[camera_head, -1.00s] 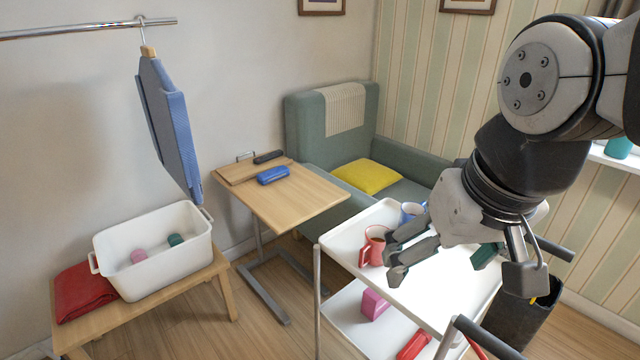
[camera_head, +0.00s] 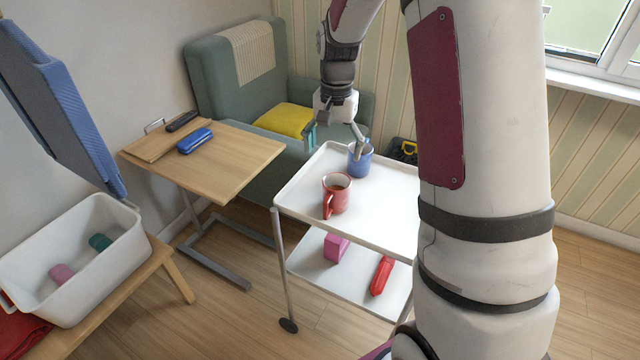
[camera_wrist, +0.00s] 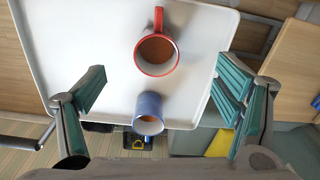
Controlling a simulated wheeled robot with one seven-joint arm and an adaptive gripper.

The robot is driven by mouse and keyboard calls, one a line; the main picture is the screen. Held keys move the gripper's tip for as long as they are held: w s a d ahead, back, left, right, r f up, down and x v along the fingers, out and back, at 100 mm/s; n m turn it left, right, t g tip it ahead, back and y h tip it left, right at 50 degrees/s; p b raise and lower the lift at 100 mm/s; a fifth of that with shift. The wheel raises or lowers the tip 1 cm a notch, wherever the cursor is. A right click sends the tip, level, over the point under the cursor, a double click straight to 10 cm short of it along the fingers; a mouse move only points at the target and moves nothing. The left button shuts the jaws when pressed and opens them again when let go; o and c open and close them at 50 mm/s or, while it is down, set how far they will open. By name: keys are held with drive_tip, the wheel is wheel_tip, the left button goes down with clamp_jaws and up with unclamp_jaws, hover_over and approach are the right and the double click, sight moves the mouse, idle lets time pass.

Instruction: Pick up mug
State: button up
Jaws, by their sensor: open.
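A red mug (camera_head: 336,194) stands upright on the top shelf of the white trolley (camera_head: 300,188). A blue mug (camera_head: 361,163) stands behind it, near the trolley's far edge. My gripper (camera_head: 335,147) is above the far edge of the trolley, close to the blue mug, with one finger in front of or beside that mug. In the wrist view, my gripper (camera_wrist: 158,95) is open, with teal-padded fingers wide apart. Neither mug is held.
The lower trolley shelf holds a pink box (camera_head: 336,247) and a red object (camera_head: 382,275). A wooden side table (camera_head: 232,158) with a blue case (camera_head: 195,140) stands left. A green armchair (camera_head: 215,80) stands behind. My arm hides the trolley's right side.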

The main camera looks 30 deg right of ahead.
sight(335, 194)
drive_tip(key=shift+m, duration=0.3)
drive_tip(key=f, duration=0.3)
drive_tip(key=d+f, duration=0.1)
drive_tip(key=f, duration=0.3)
drive_tip(key=w+f, duration=0.1)
drive_tip(key=f, duration=0.3)
drive_tip(key=shift+w+d+f, duration=0.1)
drive_tip(key=shift+d, duration=0.2)
drive_tip(key=shift+f+p, duration=0.5)
drive_tip(key=shift+f, duration=2.35)
drive_tip(key=shift+c, duration=0.3)
drive_tip(key=c, duration=1.6)
drive_tip(key=shift+r, duration=0.1)
